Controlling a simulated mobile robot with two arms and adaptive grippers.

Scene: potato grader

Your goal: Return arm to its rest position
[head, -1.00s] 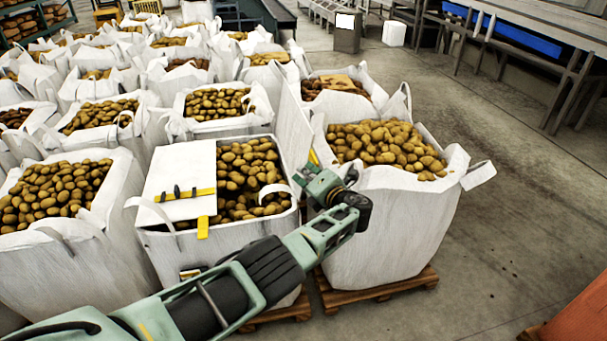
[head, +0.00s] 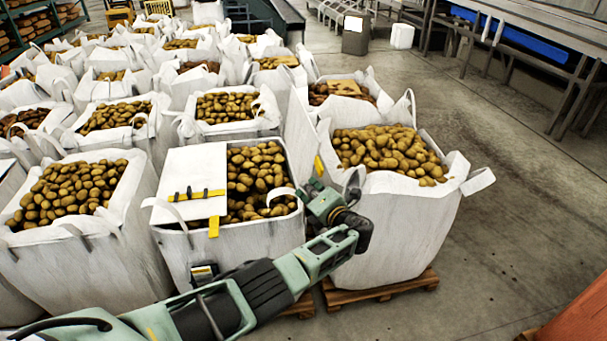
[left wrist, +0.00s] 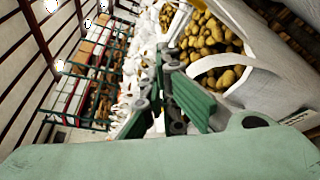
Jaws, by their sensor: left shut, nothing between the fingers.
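My left arm comes in from the lower left of the head view, reaching across the front of the potato bags. Its left gripper (head: 317,188) is a small green shape beside the right front corner of the middle front bag (head: 250,238), left of the right front bag (head: 400,230). In the left wrist view the green gripper (left wrist: 165,60) is shut and empty, with potatoes and a white bag strap beyond it to the right. My right gripper is not in view.
Several white bags full of potatoes stand close together at left and centre. A white flap with yellow strips (head: 193,178) lies on the middle front bag. A wooden pallet (head: 380,290) is under the right front bag. Clear concrete floor (head: 500,220) lies to the right.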

